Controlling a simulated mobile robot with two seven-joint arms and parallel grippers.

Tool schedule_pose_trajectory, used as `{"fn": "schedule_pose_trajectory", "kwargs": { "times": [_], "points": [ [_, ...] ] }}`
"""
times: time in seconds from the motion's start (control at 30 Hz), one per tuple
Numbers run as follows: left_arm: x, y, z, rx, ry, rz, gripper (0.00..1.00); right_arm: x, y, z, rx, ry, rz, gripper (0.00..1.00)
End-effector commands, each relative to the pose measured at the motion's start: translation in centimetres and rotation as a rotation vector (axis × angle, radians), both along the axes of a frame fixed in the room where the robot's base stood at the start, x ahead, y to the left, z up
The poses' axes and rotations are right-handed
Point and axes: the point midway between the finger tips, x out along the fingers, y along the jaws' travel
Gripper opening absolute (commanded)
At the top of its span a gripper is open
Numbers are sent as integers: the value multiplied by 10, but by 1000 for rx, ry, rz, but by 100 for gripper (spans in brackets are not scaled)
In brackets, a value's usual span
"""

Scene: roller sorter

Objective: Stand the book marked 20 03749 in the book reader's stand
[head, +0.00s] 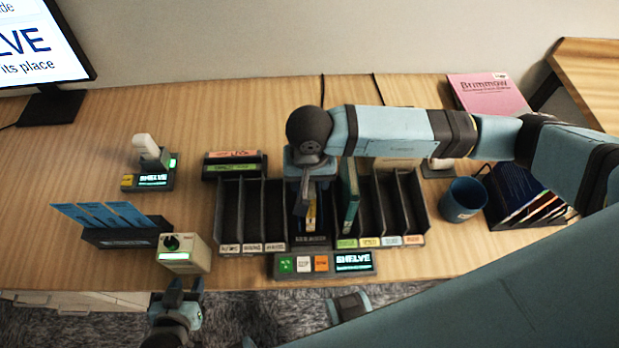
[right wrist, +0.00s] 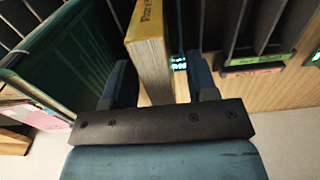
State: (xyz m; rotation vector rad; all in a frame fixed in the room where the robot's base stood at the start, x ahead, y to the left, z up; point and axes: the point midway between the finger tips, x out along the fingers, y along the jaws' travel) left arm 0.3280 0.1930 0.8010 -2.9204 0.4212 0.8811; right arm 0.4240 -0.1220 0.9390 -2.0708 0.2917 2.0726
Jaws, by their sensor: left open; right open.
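A yellow book (right wrist: 147,45) stands between the spread fingers of my right gripper (right wrist: 163,85) in the right wrist view, with no clear grip on it. Its number cannot be read. In the head view my right gripper (head: 308,195) is over the middle bay of the dark rack, hiding most of the yellow book (head: 311,212). A green book (head: 350,192) stands in the rack just right of it, and shows large at the left of the right wrist view (right wrist: 60,62). My left gripper (head: 178,293) is open and empty at the desk's front edge. I cannot tell which device is the book reader's stand.
The dark rack (head: 228,215) has several labelled slots, many empty. A panel reading SHELVE (head: 352,260) sits in front. A small knobbed box (head: 185,253), a blue-card holder (head: 125,235) and a white scanner (head: 150,150) are left. A blue mug (head: 463,199) stands right.

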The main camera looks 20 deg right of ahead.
Motion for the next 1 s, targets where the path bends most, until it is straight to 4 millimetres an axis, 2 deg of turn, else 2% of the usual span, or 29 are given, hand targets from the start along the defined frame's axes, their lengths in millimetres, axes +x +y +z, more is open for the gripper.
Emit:
{"fn": "schedule_pose_trajectory", "kwargs": {
  "times": [0.3,0.5,0.7,1.0],
  "points": [
    [0,0,30,0,-1,0,43,1,0,73,0,-5,1,53],
    [0,0,43,-1,-2,0,43,1,0,111,0,-4,0,53],
    [0,0,47,-1,-2,0,43,0,0,129,0,-2,0,53],
    [0,0,46,0,-1,0,43,0,0,131,0,-1,0,53]
  ]
}}
